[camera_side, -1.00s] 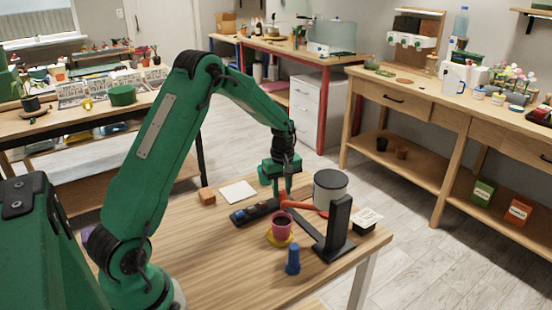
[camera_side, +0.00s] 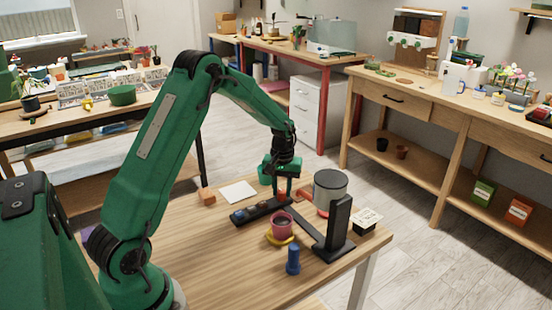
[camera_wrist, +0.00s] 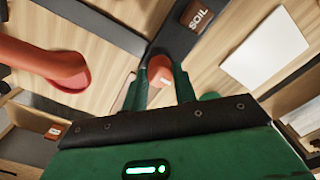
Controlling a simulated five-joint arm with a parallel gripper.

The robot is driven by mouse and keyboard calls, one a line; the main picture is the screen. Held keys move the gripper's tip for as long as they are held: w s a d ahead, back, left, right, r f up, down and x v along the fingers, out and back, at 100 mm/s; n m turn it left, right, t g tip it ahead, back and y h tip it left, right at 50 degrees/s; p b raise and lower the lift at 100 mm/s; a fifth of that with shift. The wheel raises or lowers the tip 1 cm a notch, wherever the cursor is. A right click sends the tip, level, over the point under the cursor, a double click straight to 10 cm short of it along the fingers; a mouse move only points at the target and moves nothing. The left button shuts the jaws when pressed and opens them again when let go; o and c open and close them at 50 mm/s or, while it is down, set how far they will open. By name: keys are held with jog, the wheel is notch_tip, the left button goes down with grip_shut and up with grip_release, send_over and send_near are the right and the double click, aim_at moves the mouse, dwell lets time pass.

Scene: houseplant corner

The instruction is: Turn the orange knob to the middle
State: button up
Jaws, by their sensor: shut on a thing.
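The orange knob (camera_wrist: 160,72) shows in the wrist view between the two fingers of my gripper (camera_wrist: 158,88), with a pale mark on it. The fingers are shut on its sides. In the side view, my gripper (camera_side: 283,192) points down at the right end of a dark, narrow panel (camera_side: 241,219). The knob is mostly hidden there by the fingers. The panel also shows in the wrist view (camera_wrist: 190,42) as a dark strip running past the knob.
A pink cup (camera_side: 282,226) on a yellow saucer stands just in front of the panel. A grey canister (camera_side: 331,188), a red curved piece and a black stand (camera_side: 338,228) are close on the right. A blue object (camera_side: 293,260) is nearer. The table's left front is clear.

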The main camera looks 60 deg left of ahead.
aim_at(282, 191)
jog(key=o, duration=1)
jog(key=shift+c, duration=0.2)
jog(key=shift+r, duration=0.1)
jog(key=shift+r, duration=3.85)
jog(key=shift+r, duration=0.1)
